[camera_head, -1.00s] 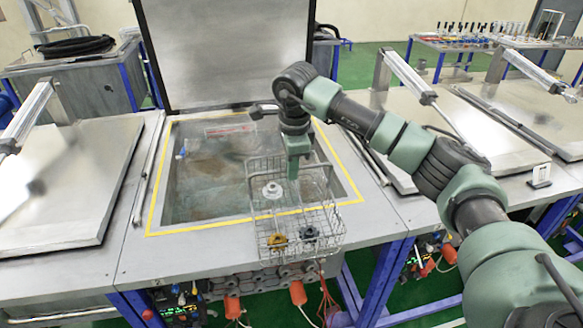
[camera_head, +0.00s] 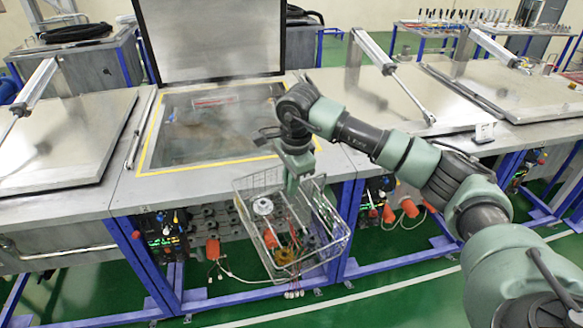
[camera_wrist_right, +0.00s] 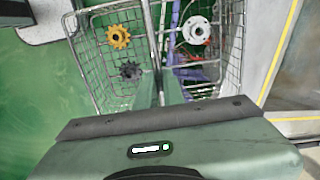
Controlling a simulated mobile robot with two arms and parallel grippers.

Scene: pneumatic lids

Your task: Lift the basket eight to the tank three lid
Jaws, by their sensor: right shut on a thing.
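My right gripper (camera_head: 293,178) is shut on the wire basket (camera_head: 342,243) and holds it in the air in front of the bench's front edge. The basket is tilted a little in the head view. It holds a white flanged part (camera_head: 263,206), a yellow gear (camera_head: 284,256) and a dark gear, which shows in the right wrist view (camera_wrist_right: 131,70). The open tank (camera_head: 205,125) with a yellow border lies behind the basket, its lid (camera_head: 210,40) raised upright. A closed tank lid (camera_head: 395,100) is to its right and another (camera_head: 65,140) to its left. My left gripper is out of view.
Pneumatic cylinders (camera_head: 375,52) stand above the closed lids. A small white sign (camera_head: 484,132) stands on the right bench. Blue legs (camera_head: 150,262), hoses and orange fittings are under the bench. Green floor (camera_head: 400,285) in front is free.

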